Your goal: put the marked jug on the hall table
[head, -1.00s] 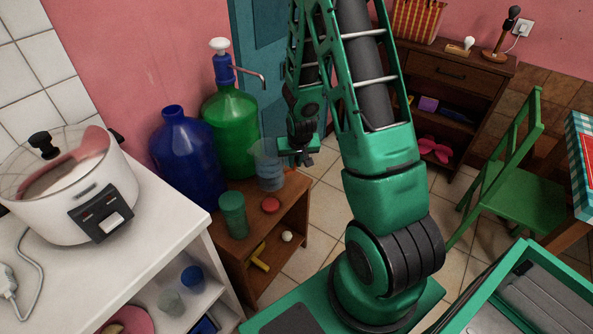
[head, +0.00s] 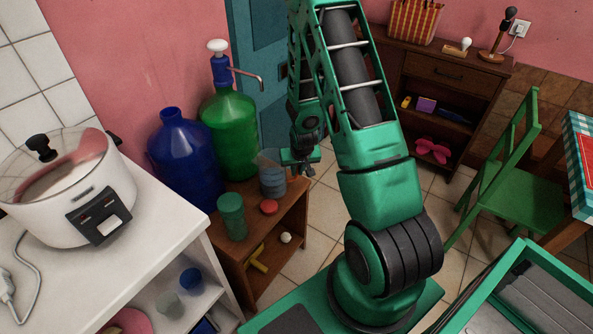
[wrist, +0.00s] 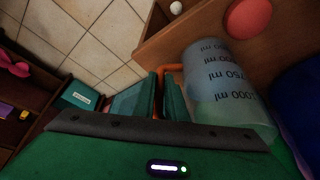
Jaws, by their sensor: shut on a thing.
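The marked jug (head: 272,178) is clear bluish plastic with dark ml markings. It is at the right end of a low wooden shelf, in front of the green bottle, in the head view. The wrist view shows the jug (wrist: 218,80) with its orange handle (wrist: 168,72) between my fingers. My gripper (head: 304,164) is shut on that handle, at the jug's right side. I cannot tell whether the jug's base touches the shelf top. The dark brown hall table (head: 437,68) stands against the pink wall at the back right.
The low shelf (head: 292,195) also bears a green cup (head: 232,215) and a red round thing (head: 269,206). Blue (head: 182,158) and green (head: 231,137) bottles stand close behind. The hall table carries a striped bag (head: 414,20) and stamps; a green chair (head: 505,175) stands right.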

